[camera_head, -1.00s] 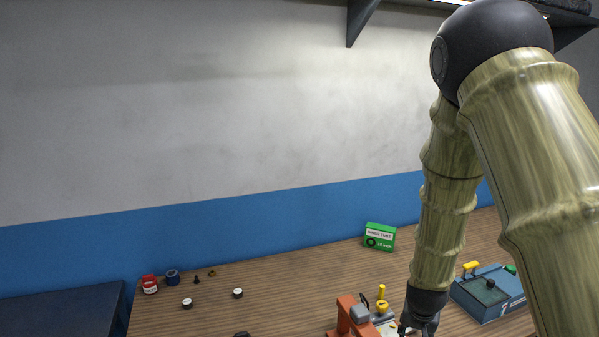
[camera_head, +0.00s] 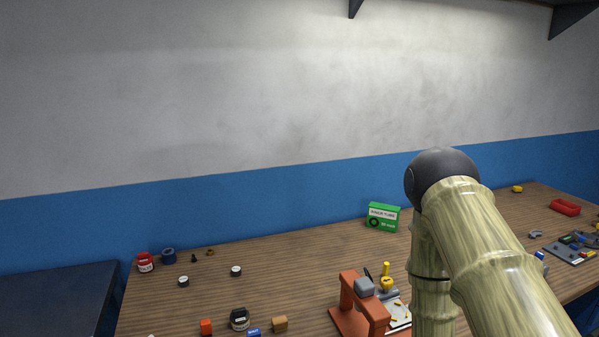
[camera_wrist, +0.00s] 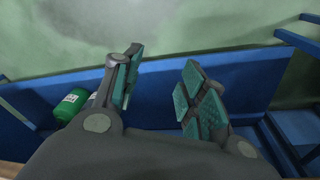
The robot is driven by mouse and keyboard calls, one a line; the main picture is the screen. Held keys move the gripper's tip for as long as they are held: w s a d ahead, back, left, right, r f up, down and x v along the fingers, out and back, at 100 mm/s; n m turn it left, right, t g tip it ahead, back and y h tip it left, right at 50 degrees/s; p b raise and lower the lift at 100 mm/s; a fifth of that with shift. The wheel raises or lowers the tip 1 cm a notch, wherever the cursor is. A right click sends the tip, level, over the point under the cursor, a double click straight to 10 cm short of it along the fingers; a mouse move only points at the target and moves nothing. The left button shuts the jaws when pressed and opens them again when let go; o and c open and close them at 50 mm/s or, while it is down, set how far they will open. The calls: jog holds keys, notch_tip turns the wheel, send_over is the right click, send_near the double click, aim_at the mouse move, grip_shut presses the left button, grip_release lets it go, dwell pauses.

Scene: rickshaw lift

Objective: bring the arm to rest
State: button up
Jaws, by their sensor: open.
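My gripper (camera_wrist: 160,85) shows in the wrist view with its two fingers apart and nothing between them. Behind it in that view are blue frame parts and a pale green floor. In the head view my arm is folded at the elbow on the right, and its lower link runs down past the picture's bottom edge. The gripper itself is out of the head view. A wooden workbench (camera_head: 280,270) lies behind the arm.
An orange press-like fixture (camera_head: 362,308) stands just left of my arm. A green box (camera_head: 382,217) stands at the bench's back. Jars and small parts lie at left, a red tray (camera_head: 565,207) at right. A green cylinder (camera_wrist: 70,105) is beside the gripper's left finger in the wrist view.

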jog(key=s+a+f+n+g+y+b, duration=0.1)
jog(key=s+a+f+b, duration=0.1)
jog(key=s+f, duration=0.6)
jog(key=s+b, duration=0.1)
jog(key=s, duration=0.3)
jog(key=shift+a+f, duration=0.15)
jog(key=shift+a, duration=0.25)
